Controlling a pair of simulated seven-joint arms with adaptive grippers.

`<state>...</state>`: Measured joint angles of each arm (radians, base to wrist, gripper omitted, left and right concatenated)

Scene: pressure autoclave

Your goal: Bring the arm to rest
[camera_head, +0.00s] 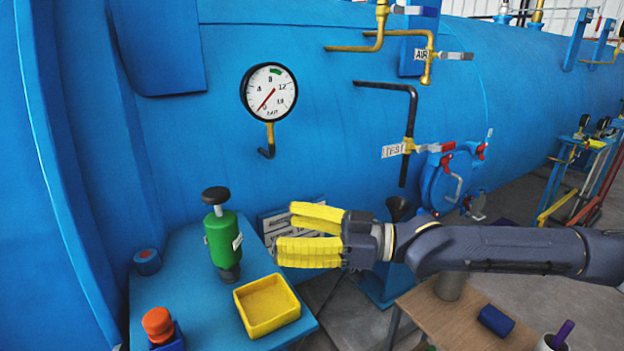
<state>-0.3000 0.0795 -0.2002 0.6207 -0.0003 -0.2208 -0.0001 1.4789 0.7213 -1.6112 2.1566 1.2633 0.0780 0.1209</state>
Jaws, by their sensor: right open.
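My right gripper (300,236) has yellow fingers and reaches in from the right on a dark arm. Its two fingers are apart with nothing between them. It points left, and in the picture it lies just right of the green valve and above the yellow tray's right side. It partly covers a white sign (279,222) behind it. My left gripper is not in view.
A blue table holds a green bottle-shaped valve (222,243) with a black knob, a yellow tray (268,304) and an orange-capped item (158,325). The blue autoclave with a round gauge (270,91) and pipes stands behind. A wooden table (455,318) is lower right.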

